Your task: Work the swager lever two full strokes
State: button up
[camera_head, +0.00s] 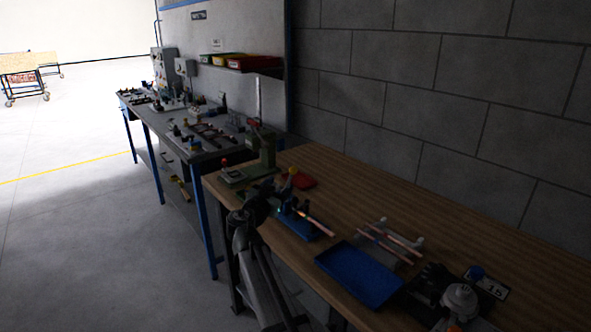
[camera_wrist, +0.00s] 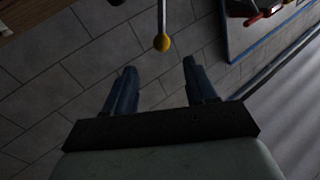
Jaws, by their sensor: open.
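The swager lever is a thin grey rod (camera_wrist: 162,14) with a yellow ball knob (camera_wrist: 162,43) at its end. In the wrist view it comes down from the top edge, and the knob sits beyond the fingertips, roughly in line with the gap between them.
A blue fixture (camera_head: 313,229) holds a copper tube near my arm. A green press (camera_head: 263,150) stands behind it. Bare wood (camera_head: 350,190) runs along the wall.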

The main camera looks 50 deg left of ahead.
aim_at(295, 168)
jog(key=shift+n, duration=0.3)
jog(key=x, duration=1.3)
jog(key=shift+w+a, duration=0.3)
jog(key=shift+c, duration=0.2)
grip_shut()
